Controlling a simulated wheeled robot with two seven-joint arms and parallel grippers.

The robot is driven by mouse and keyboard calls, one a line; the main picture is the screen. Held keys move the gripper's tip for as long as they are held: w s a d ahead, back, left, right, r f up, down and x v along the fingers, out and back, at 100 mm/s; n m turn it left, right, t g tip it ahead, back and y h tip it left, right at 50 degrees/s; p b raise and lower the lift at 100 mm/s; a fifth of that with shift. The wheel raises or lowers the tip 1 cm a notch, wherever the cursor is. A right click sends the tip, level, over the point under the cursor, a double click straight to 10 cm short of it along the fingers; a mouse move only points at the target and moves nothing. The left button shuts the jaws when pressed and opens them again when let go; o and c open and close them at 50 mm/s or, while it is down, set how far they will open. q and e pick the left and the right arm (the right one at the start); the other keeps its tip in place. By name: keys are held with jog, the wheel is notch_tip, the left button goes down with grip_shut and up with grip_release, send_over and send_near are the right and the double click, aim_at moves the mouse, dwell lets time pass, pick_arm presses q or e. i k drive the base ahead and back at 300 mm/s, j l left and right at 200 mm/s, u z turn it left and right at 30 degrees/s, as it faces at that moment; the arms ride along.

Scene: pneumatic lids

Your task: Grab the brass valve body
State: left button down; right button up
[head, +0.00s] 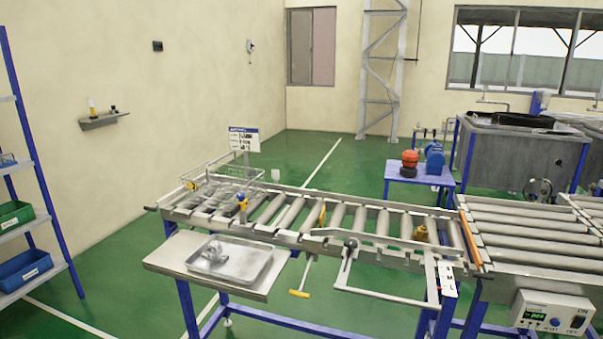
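A small brass-coloured piece (421,234), which looks like the brass valve body, stands on the roller conveyor (310,232) toward its right end, left of an orange bar. It is too small to make out its details. Neither of my grippers is in the head view.
A metal tray (256,270) with shiny metal parts (214,252) sits on a side shelf at the conveyor's front left. A wire basket (222,178) stands at the conveyor's left end. A metal frame with a black-knobbed lever (349,248) juts from the front. A control box (552,313) is at right.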

aim_at(421, 235)
jog(key=i+j, duration=0.1)
jog(key=j, duration=0.25)
jog(key=i+j, duration=0.1)
jog(key=j, duration=0.3)
jog(key=j+z, duration=0.15)
jog(key=z, duration=0.25)
jog(key=j+z, duration=0.2)
jog(key=z, duration=0.25)
jog(key=j+z, duration=0.2)
jog(key=z, duration=0.2)
jog(key=i, duration=0.05)
